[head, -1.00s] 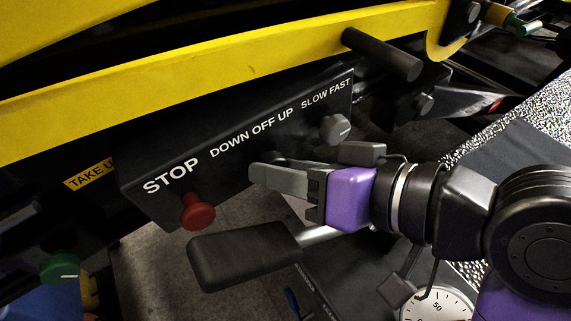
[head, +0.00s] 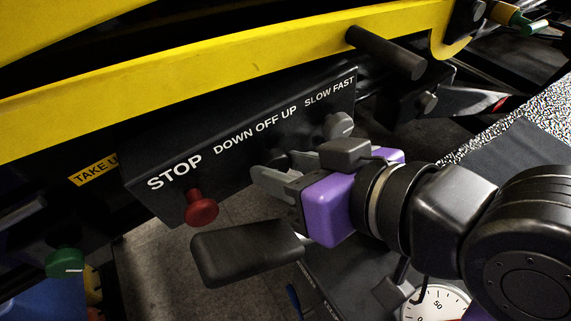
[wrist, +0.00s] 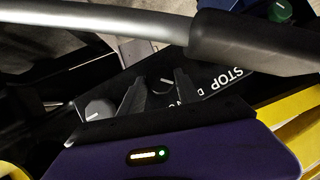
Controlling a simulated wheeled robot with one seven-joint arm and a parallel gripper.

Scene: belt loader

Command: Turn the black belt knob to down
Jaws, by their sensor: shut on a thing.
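The black belt knob (wrist: 163,84) sits between my fingers in the wrist view, with a pale line showing on its face. In the head view it is mostly hidden by my fingers, below the "DOWN OFF UP" lettering on the dark control panel (head: 232,172). My gripper (head: 279,168) reaches the panel from the right. In the wrist view my gripper (wrist: 157,88) has one finger on each side of the knob and is shut on it. The knob's exact pointing against the lettering is hard to read.
A grey knob (head: 339,125) under "SLOW FAST" is close to my gripper. A red stop button (head: 202,209) sticks out at the panel's left. A black-handled lever (head: 245,250) crosses just below my fingers. A yellow rail (head: 220,75) runs above the panel.

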